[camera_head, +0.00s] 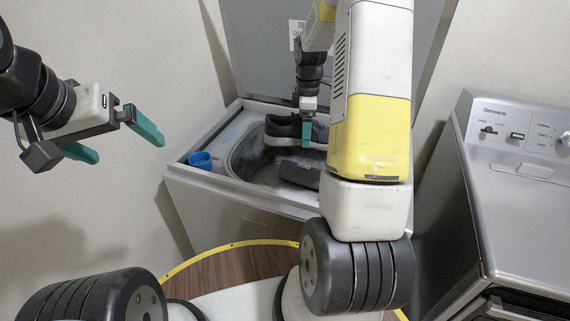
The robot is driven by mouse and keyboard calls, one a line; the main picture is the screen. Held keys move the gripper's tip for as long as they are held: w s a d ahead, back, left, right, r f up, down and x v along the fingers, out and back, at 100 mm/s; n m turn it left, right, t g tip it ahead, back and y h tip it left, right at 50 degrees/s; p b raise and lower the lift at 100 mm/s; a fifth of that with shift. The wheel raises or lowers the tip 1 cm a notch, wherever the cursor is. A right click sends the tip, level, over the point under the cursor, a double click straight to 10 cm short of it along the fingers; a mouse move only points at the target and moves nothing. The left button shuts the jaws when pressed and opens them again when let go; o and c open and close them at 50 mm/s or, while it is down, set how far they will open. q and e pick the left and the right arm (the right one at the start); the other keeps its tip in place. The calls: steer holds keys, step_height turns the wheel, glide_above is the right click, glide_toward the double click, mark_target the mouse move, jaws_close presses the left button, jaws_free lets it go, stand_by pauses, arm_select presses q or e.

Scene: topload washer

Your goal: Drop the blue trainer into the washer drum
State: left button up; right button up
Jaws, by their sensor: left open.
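A dark trainer with a pale sole (280,131) shows at the washer drum opening (240,160), toward its far side; its colour looks nearly black. My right gripper (306,132) reaches down over the washer, with a teal finger in front of the trainer and overlapping it. Whether it grips the trainer is not clear, as the other finger is hidden. My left gripper (128,148) is open and empty, held up at the left, well away from the washer. My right arm hides the right part of the drum opening.
The washer's grey lid (265,60) stands raised behind. A dark object (298,173) lies in the near part of the opening. A second grey machine (520,190) stands at the right.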

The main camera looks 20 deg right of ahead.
steer(key=shift+f, duration=0.35)
steer(key=o, duration=1.5)
steer(key=shift+o, duration=0.2)
steer(key=shift+r, duration=3.9)
steer(key=s+a+r+m+t, duration=0.25)
steer(key=s+a+r, duration=0.2)
steer(key=r, duration=0.35)
steer(key=s+a+r+m+t, duration=0.1)
steer(key=s+a+r+m, duration=0.1)
steer(key=s, duration=0.5)
steer(key=s+a+r+m+t+y, duration=0.1)
steer(key=s+a+r+m, duration=0.1)
steer(key=s+a+m, duration=0.2)
steer(key=s+a+r+m+t+y, duration=0.1)
steer(key=s+a+m, duration=0.2)
steer(key=s, duration=0.6)
steer(key=shift+s+r+m+t, duration=0.35)
steer(key=shift+r+m, duration=0.05)
steer(key=shift+m, duration=0.65)
